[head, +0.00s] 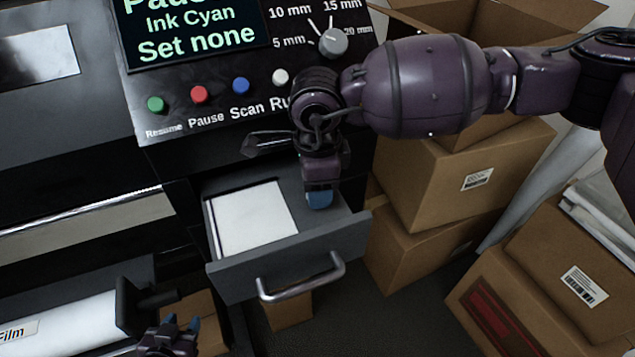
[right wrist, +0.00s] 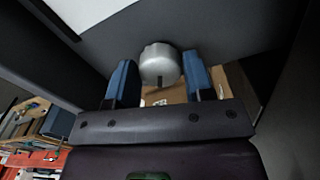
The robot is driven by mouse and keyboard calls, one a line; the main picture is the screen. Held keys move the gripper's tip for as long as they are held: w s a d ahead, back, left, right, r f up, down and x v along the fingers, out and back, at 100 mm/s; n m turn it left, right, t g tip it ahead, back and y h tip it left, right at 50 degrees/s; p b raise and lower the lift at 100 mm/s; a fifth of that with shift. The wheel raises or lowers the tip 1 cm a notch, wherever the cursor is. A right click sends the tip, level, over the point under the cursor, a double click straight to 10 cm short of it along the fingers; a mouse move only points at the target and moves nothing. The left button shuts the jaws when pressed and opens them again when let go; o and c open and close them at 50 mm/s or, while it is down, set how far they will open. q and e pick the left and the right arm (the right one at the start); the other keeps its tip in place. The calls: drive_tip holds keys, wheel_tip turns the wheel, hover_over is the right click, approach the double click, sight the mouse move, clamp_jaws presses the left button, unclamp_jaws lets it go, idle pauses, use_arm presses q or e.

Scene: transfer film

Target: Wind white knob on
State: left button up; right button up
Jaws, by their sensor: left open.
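In the head view my right gripper (head: 319,197) points down over the right part of the open drawer (head: 330,222) and hides that knob. A grey-white dial (head: 333,42) with millimetre marks is on the control panel, above and behind my right wrist. My left gripper (head: 182,324) is open and low at the bottom, beside the black end piece (head: 130,302) of the film roll (head: 70,325).
A white sheet (head: 252,218) lies in the drawer, which has a metal handle (head: 300,282). Green, red, blue and white buttons line the panel under a screen (head: 195,30). Cardboard boxes (head: 450,190) stack close on the right.

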drive_tip(key=o, duration=0.3)
drive_tip(key=shift+r, duration=0.1)
wheel_tip(320, 180, up, 11)
idle(0.5)
drive_tip(key=shift+s+f, duration=0.1)
drive_tip(key=shift+f, duration=0.15)
